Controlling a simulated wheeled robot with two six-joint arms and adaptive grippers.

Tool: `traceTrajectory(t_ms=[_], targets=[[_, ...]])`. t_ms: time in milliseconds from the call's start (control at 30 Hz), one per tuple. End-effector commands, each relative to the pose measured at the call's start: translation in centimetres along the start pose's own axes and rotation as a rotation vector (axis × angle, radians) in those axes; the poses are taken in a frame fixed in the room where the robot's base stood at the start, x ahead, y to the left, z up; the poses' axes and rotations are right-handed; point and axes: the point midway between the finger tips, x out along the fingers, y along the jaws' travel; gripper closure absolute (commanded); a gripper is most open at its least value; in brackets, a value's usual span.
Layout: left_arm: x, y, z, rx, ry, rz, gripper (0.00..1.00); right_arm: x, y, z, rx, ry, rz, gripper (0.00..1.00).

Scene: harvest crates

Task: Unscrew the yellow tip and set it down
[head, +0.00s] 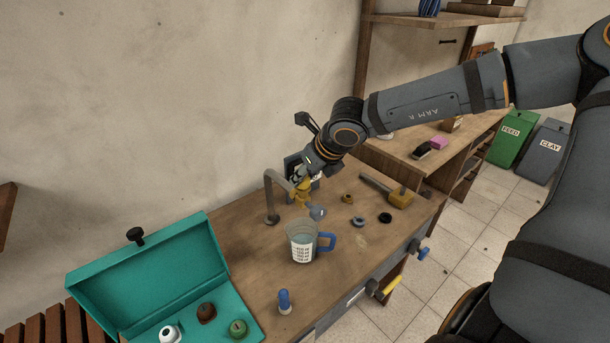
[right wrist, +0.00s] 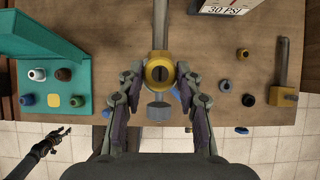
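The yellow tip (head: 301,192) is on the grey bent pipe (head: 268,192) standing on the bench, with a grey knob (head: 317,211) beside it. My right gripper (head: 305,172) is at the tip from above.
A measuring jug (head: 301,232) with a blue handle stands in front of the pipe. A teal open box (head: 150,275) with several small tips is at the left. A blue tip (head: 284,301), loose rings and a yellow-headed mallet (head: 400,199) lie on the bench. A gauge (right wrist: 225,8) stands behind.

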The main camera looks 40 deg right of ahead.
Motion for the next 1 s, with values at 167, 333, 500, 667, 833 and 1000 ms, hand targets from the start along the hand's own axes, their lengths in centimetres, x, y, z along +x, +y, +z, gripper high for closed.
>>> traceTrajectory(t_ms=[167, 333, 500, 667, 833, 1000], targets=[[0.01, -0.01, 0.0, 0.0, 0.0, 0.0, 0.6, 0.01, -0.08, 0.08, -0.034, -0.002, 0.029, 0.83], [-0.01, -0.04, 0.0, 0.0, 0.0, 0.0, 0.6, -0.01, -0.24, 0.14, -0.186, -0.004, 0.13, 0.83], [-0.01, -0.02, 0.0, 0.0, 0.0, 0.0, 0.6, 0.02, -0.47, 0.14, -0.34, -0.001, 0.226, 0.83], [0.0, -0.01, 0.01, 0.0, 0.0, 0.0, 0.6, 0.09, -0.68, 0.13, -0.48, 0.006, 0.311, 0.83], [0.0, -0.01, 0.01, 0.0, 0.0, 0.0, 0.6, 0.16, -0.82, 0.23, -0.627, 0.006, 0.403, 0.83], [0.0, -0.02, 0.01, 0.0, 0.0, 0.0, 0.6, 0.24, -0.94, 0.32, -0.782, 0.008, 0.502, 0.83]])
